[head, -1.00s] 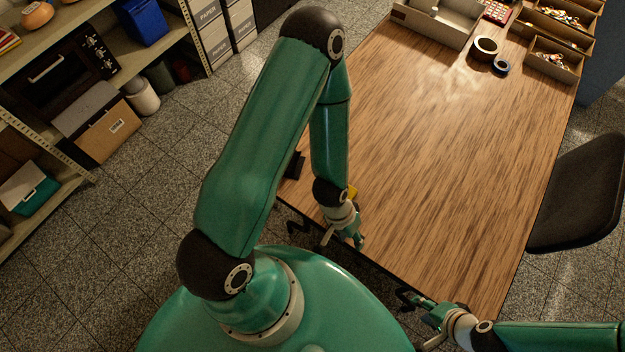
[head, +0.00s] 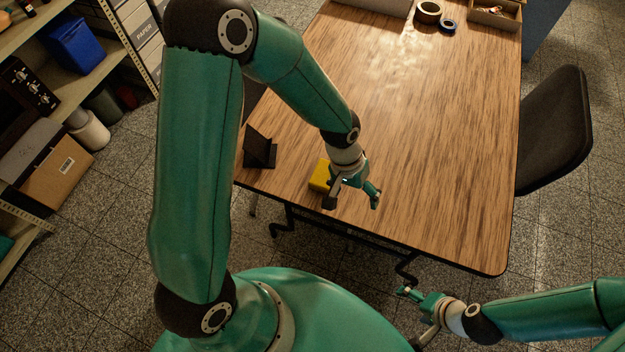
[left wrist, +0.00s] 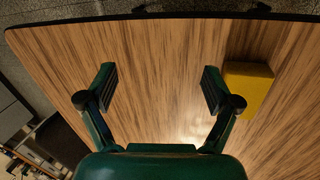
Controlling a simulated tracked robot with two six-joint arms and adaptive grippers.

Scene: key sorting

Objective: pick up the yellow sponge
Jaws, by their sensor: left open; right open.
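The yellow sponge (head: 319,176) lies on the wooden table near its front edge. My left gripper (head: 353,203) is above the table just right of the sponge and hides part of it in the head view. In the left wrist view the sponge (left wrist: 248,88) sits outside the jaws, beside the right-hand finger. The left gripper's fingers (left wrist: 159,88) are apart with only bare table between them. My right gripper (head: 408,313) is open and empty, off the table's front edge at the lower right.
The wooden table (head: 420,120) is mostly clear. A black stand (head: 260,150) stands left of the sponge near the table's left edge. Tape rolls (head: 428,12) and a box (head: 495,14) are at the far end. A black chair (head: 555,130) is at the right.

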